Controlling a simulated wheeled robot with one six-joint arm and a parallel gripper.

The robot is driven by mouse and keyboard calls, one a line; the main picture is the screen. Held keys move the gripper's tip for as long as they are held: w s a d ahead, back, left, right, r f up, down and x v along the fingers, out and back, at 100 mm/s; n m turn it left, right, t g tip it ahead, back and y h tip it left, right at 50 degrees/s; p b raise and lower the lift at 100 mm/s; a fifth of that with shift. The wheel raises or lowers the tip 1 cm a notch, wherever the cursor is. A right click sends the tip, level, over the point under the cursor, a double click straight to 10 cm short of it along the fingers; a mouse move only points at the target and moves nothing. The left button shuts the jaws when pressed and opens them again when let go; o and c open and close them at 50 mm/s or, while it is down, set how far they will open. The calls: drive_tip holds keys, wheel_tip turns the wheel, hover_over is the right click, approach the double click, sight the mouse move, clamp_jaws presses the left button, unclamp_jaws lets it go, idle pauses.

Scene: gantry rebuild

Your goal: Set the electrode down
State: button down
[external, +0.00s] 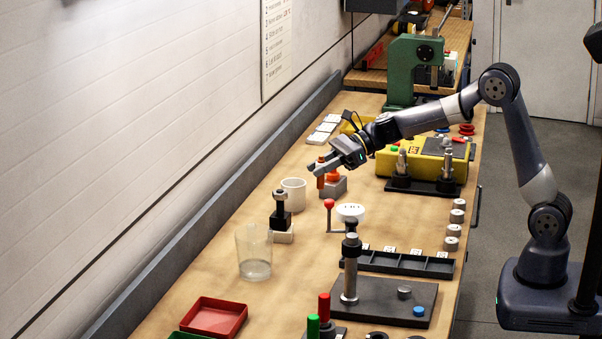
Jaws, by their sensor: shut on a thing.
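My gripper (318,168) reaches in from the right over the middle of the workbench. It is shut on a small upright orange-red piece (320,182), which I take to be the electrode. Its upper part is hidden by the fingers. Just right of it stands a grey block (334,189) with an orange top (332,175). The held piece overlaps the block's left side in this view. I cannot tell whether it touches the block or the bench.
A white mug (293,193) stands close to the left, with a black clamp piece (281,209) and a clear beaker (254,252) nearer the camera. A red-knobbed lever (329,204) and a white round part (350,212) stand in front. A yellow machine (412,163) is right.

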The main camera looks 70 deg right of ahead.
drive_tip(key=d+f, duration=0.1)
drive_tip(key=f, duration=0.5)
drive_tip(key=d+f+b, duration=0.1)
drive_tip(key=f, duration=0.3)
drive_tip(key=shift+s+d+f, duration=0.1)
drive_tip(key=shift+s+d, duration=0.05)
drive_tip(key=shift+d, duration=0.15)
drive_tip(key=shift+f, duration=0.25)
drive_tip(key=c, duration=1.2)
unclamp_jaws()
drive_tip(key=shift+r, duration=0.1)
drive_tip(key=shift+r, duration=0.15)
drive_tip(key=b+v, duration=0.1)
drive_tip(key=v, duration=1.1)
